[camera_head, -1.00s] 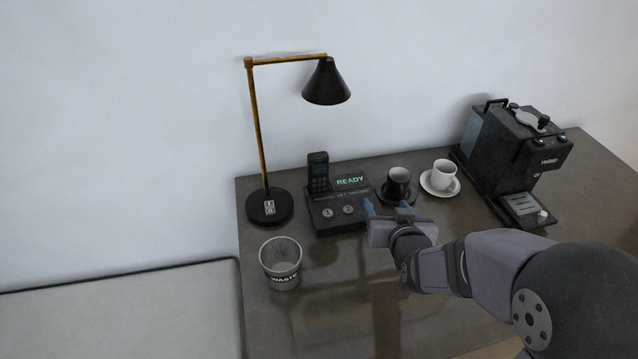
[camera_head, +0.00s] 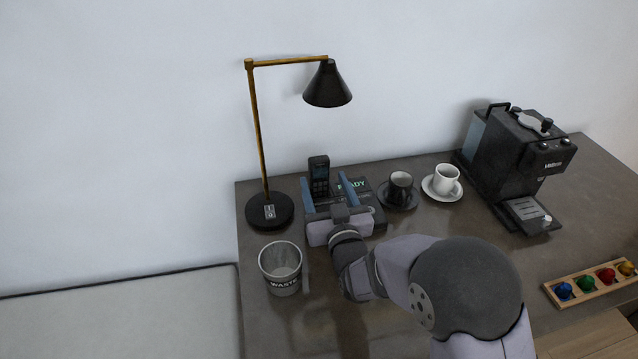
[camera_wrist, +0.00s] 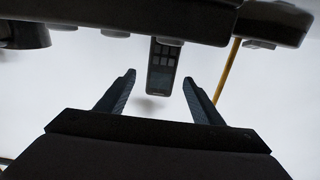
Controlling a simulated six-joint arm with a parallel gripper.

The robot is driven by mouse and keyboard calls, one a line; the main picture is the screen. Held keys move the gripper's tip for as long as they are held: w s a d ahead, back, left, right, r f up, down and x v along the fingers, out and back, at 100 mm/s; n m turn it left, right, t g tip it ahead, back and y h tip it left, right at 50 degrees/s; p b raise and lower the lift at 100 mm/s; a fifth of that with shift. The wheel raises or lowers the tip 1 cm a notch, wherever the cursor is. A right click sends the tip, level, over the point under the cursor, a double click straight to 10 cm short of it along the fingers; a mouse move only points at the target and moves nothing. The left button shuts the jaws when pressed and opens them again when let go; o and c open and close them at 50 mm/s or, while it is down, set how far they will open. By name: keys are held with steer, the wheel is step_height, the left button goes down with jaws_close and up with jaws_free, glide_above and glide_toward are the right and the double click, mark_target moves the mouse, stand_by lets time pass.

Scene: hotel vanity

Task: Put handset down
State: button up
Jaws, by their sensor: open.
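The dark handset (camera_head: 319,176) stands upright at the back left of the black phone base (camera_head: 376,212). The base has a lit display whose READY text is partly covered by a finger. My gripper (camera_head: 328,182) is open, with its two blue fingers spread over the base. In the wrist view the handset (camera_wrist: 163,68) appears upside down, between the lines of the two fingers and past the fingertips (camera_wrist: 161,80). No finger visibly touches it. The base's buttons are mostly hidden behind my gripper in the head view.
A lamp (camera_head: 257,140) stands left of the base, with its shade above. A waste cup (camera_head: 281,270) is at front left. A black cup (camera_head: 400,185) and a white cup (camera_head: 446,178) sit on saucers to the right. Beyond are a coffee machine (camera_head: 515,160) and a capsule tray (camera_head: 590,284).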

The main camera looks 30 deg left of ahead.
mark_target(321, 174)
steer(key=shift+w+a, duration=0.1)
steer(key=shift+x, duration=2.45)
steer(key=shift+c, duration=0.2)
steer(key=shift+r, duration=0.1)
steer(key=c, duration=1.2)
steer(key=shift+c, duration=0.2)
steer(key=shift+r, duration=0.1)
step_height(321, 174, up, 10)
steer(key=shift+f+p, duration=0.1)
steer(key=shift+p, duration=0.4)
